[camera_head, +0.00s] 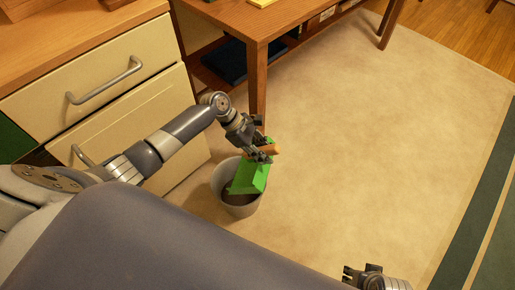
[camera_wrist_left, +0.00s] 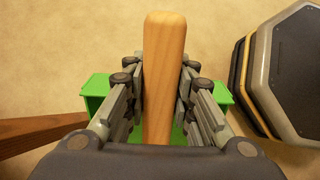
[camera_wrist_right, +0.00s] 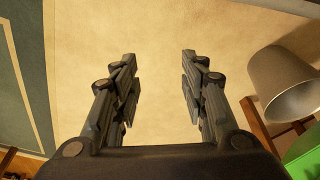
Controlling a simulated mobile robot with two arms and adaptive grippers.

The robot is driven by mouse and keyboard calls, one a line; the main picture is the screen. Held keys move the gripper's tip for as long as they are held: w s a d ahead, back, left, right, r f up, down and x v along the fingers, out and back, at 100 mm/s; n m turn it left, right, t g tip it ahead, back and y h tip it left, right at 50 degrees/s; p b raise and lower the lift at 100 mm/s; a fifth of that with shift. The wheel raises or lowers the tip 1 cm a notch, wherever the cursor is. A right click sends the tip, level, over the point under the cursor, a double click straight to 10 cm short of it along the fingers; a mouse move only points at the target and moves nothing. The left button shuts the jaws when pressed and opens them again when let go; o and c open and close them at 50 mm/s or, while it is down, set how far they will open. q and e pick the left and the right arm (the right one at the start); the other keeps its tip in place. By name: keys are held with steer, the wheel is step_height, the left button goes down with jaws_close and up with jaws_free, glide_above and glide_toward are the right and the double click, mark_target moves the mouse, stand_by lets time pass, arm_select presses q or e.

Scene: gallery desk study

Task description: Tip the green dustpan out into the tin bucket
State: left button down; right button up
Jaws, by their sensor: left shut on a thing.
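The green dustpan (camera_head: 249,178) is tilted over the mouth of the tin bucket (camera_head: 240,209), its pan sloping down into the opening. My left gripper (camera_head: 264,152) is shut on its wooden handle, which stands between the fingers in the left wrist view (camera_wrist_left: 163,75). The pan's green edges (camera_wrist_left: 97,90) show on both sides behind the fingers. The bucket stands upright on the floor; the pan hides part of its inside, and I cannot tell what lies in either. My right gripper (camera_wrist_right: 160,85) is open and empty, away from the bucket, which also shows in the right wrist view (camera_wrist_right: 282,88).
A cream drawer cabinet (camera_head: 110,85) stands left of the bucket. A wooden desk (camera_head: 265,22) stands behind, its front leg (camera_head: 258,90) close to my left gripper. The beige carpet (camera_head: 370,150) to the right is clear. A green-striped border (camera_head: 487,210) lies at far right.

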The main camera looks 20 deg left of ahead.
mark_target(273, 155)
arm_select(q)
steer(key=d, duration=0.1)
steer(key=d+y, duration=0.1)
steer(key=d, duration=0.1)
steer(key=shift+w+f+y, duration=0.2)
steer(key=shift+w+y, duration=0.1)
steer(key=shift+y, duration=0.1)
steer(key=d+f+g+y+p, duration=0.1)
steer(key=d+f+y, duration=0.3)
steer(key=d+y, duration=0.1)
steer(key=shift+w+d+f+y+p, duration=0.25)
steer(key=shift+w+d+y+p, duration=0.1)
steer(key=shift+w+p, duration=0.1)
arm_select(e)
step_height(273, 155, down, 7)
steer(key=s, duration=0.2)
steer(key=shift+d, duration=0.1)
